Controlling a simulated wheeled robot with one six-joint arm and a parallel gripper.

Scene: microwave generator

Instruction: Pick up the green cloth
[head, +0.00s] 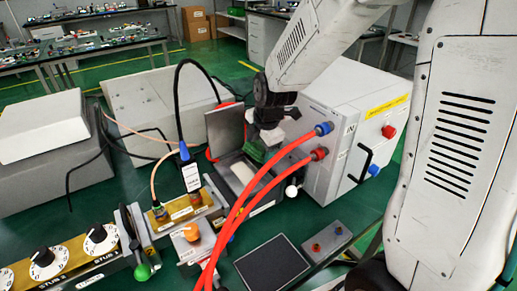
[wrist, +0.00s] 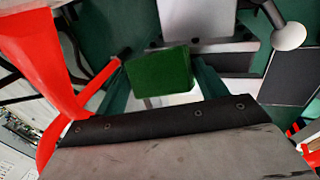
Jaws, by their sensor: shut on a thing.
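The green cloth (wrist: 160,76) shows in the wrist view as a small dark green block shape, between the fingers of my gripper (wrist: 163,84). In the head view a small part of the green cloth (head: 258,153) shows below my gripper (head: 266,141), above the metal tray beside the white box. My gripper is shut on the cloth. The arm and the red hoses hide part of the area around it, and I cannot tell whether the cloth still touches anything below.
The white box (head: 330,150) with red and blue fittings stands right of my gripper. Red hoses (head: 262,190) curve in front of it. An upright grey plate (head: 225,131) stands to the left. A dark flat pad (head: 272,268) lies in front.

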